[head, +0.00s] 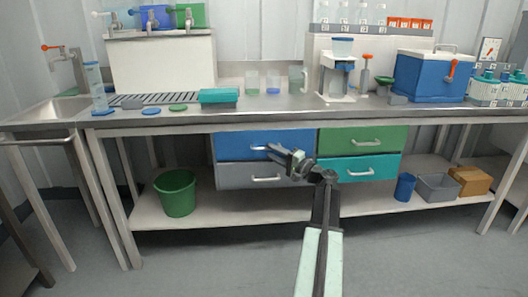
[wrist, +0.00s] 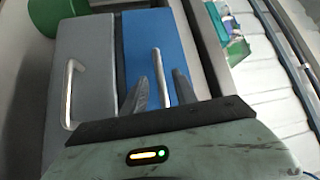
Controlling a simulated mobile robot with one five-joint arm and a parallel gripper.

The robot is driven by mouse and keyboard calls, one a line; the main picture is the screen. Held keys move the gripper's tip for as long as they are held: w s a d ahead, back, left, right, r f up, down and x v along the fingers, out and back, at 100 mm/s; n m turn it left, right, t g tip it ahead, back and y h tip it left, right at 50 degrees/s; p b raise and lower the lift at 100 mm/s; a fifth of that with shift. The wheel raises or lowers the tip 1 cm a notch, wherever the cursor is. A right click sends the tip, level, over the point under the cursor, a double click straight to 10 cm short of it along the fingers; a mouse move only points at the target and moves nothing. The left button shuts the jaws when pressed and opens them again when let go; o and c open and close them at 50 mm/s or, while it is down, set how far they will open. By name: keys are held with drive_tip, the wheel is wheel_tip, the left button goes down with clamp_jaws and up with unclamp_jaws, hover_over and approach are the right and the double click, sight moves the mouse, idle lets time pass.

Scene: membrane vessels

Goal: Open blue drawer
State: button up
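The blue drawer (head: 235,143) is at the upper left of the drawer block under the bench, and looks closed, flush with its neighbours. Its front also fills the middle of the wrist view (wrist: 140,45). Its metal bar handle (wrist: 160,70) runs between the two fingers of my gripper (wrist: 157,88). The fingers are apart, one on each side of the handle, and do not look closed on it. In the head view my gripper (head: 270,150) is at the blue drawer's front and covers part of the handle.
A grey drawer (head: 235,178) is below the blue one. A green drawer (head: 340,140) and a teal drawer (head: 340,168) are on the right. The bench top (head: 270,108) overhangs the drawers. A green bucket (head: 176,195) stands on the lower shelf at left. Floor in front is clear.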

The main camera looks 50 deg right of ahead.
sight(266, 149)
drive_tip(key=w, duration=0.3)
drive_tip(key=shift+w+a+r, duration=0.15)
drive_tip(key=shift+w+r, duration=0.1)
drive_tip(key=shift+w, duration=0.15)
clamp_jaws()
idle(1.0)
